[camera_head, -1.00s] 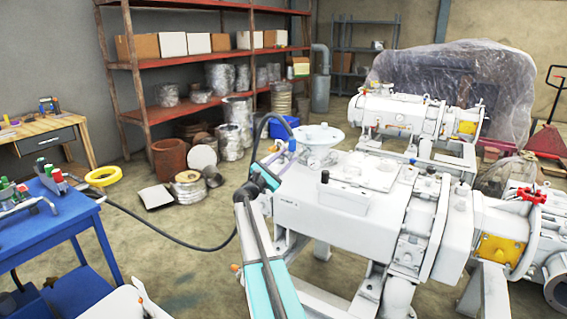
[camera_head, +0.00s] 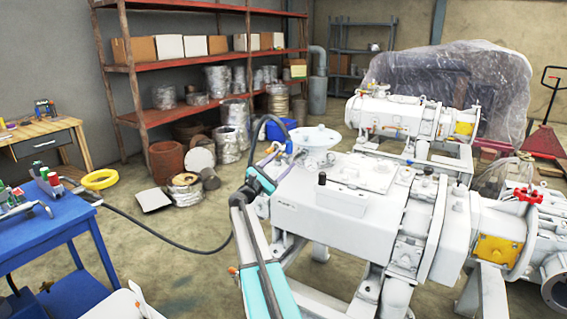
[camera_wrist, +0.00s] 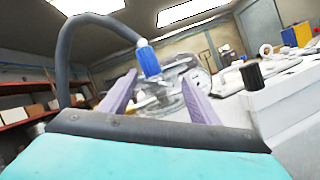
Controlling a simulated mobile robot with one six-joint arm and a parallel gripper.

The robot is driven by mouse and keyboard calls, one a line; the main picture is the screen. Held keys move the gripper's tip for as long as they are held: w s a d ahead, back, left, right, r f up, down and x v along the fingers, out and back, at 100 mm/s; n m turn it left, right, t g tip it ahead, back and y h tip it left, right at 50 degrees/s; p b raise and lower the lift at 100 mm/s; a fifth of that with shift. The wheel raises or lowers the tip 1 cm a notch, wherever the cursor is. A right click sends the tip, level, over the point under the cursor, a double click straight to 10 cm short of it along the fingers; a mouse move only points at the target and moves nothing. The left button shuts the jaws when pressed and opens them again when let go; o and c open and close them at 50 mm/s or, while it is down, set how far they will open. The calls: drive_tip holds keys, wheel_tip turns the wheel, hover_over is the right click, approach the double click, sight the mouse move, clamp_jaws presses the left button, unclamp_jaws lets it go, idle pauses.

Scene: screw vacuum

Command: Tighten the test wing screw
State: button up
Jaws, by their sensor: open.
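A white pump machine (camera_head: 330,225) fills the middle and right of the head view. A pale round dish-shaped part (camera_head: 314,136) sits at its far left end. My gripper (camera_head: 277,158) is beside this part, above the machine's left end. In the wrist view, my gripper (camera_wrist: 158,92) has its two purple fingers apart, with nothing held between them. A blue hose end (camera_wrist: 149,62) on a dark hose shows beyond and above the fingers. The pale round part (camera_wrist: 180,75) shows blurred behind them. I cannot pick out the test wing screw for certain.
A black knob (camera_head: 322,178) stands on the machine's top; it also shows right of the fingers in the wrist view (camera_wrist: 252,76). A blue cart (camera_head: 50,235) stands at the left. Red shelves (camera_head: 215,60) line the back. Open floor lies between cart and machine.

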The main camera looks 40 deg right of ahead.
drive_tip(key=b+v, duration=0.1)
drive_tip(key=v, duration=1.1)
drive_tip(key=shift+a+f, duration=0.2)
drive_tip(key=shift+a, duration=0.2)
